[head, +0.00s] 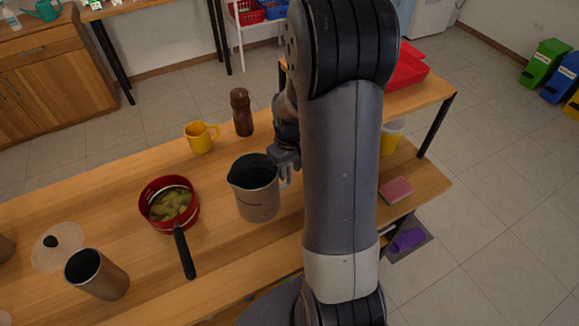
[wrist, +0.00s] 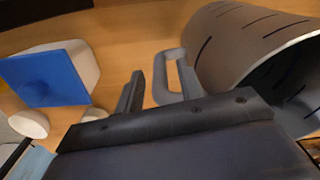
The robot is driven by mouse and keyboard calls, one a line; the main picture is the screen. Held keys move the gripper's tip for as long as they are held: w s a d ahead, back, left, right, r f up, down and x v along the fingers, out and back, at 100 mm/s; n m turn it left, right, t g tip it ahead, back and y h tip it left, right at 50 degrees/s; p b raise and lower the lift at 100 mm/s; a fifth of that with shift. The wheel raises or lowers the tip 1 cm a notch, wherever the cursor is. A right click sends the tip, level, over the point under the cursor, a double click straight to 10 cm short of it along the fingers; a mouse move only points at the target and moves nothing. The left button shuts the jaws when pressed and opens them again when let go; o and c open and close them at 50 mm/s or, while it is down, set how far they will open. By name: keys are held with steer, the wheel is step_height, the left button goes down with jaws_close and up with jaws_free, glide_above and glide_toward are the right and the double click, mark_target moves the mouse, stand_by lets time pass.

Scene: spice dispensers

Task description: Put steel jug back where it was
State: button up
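The steel jug (head: 257,203) stands upright on the wooden table, with its dark open mouth up and its handle on the right. In the wrist view its ribbed body (wrist: 235,45) fills the upper right and its looped grey handle (wrist: 163,75) shows at the centre. My gripper (wrist: 160,90) is at the handle, with its two fingers apart. The handle's outer bar appears between the fingers, with a gap to the left finger; contact with the right finger is unclear. In the head view my arm partly covers my gripper (head: 286,158).
A red pot (head: 153,212) with yellowish food is left of the jug, its black handle pointing forward. A yellow mug (head: 199,140) and brown bottle (head: 242,113) stand behind. A sponge (head: 396,190) lies at the right. A blue-topped white object (wrist: 45,80) is at the wrist view's left.

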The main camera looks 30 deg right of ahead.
step_height(320, 180, up, 12)
steer(key=shift+r, duration=0.15)
stand_by(0.6)
